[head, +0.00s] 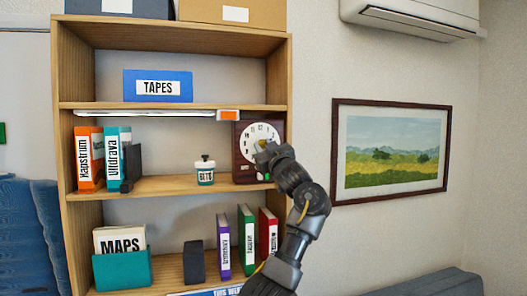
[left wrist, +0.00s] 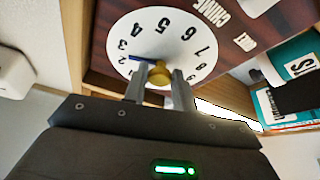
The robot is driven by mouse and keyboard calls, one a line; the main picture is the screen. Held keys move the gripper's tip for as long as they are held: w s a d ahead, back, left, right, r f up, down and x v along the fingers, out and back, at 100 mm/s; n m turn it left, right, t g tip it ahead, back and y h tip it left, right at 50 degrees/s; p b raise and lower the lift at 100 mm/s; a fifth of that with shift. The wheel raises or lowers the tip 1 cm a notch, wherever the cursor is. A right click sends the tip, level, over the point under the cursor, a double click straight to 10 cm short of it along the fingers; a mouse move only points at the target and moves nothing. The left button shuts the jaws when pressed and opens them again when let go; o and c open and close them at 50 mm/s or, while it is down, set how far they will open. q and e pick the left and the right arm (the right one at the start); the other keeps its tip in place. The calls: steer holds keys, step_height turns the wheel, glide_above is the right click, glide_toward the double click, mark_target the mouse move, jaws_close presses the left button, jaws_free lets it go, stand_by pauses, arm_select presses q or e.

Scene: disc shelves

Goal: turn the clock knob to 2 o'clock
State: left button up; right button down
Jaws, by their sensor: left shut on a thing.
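The clock is a dark wooden box (head: 242,165) with a white dial (head: 258,131), standing at the right end of the middle shelf. In the left wrist view its dial (left wrist: 195,55) appears turned over. The yellow knob (left wrist: 160,75) is at its middle. The blue pointer (left wrist: 141,58) reaches from the knob to the left, with its tip close beside the 2. My left gripper (head: 264,149) is at the dial. In the left wrist view its two fingers (left wrist: 160,84) are shut on the knob and hide part of the lower dial. My right gripper is in neither view.
Orange (head: 89,158) and teal (head: 112,155) binders stand at the left of that shelf. A lamp strip (head: 146,113) runs under the shelf above. Several books and a MAPS box (head: 122,270) stand below.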

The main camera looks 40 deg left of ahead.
arm_select(q)
steer(key=shift+w+d+n+g, duration=0.1)
steer(key=shift+n+g, duration=0.6)
steer(key=shift+n, duration=0.8)
steer(key=o, duration=1)
steer(key=b+v, duration=0.6)
steer(key=v, duration=0.4)
steer(key=shift+d+f+b, duration=0.15)
steer(key=shift+d+b, duration=0.15)
steer(key=shift+d, duration=0.05)
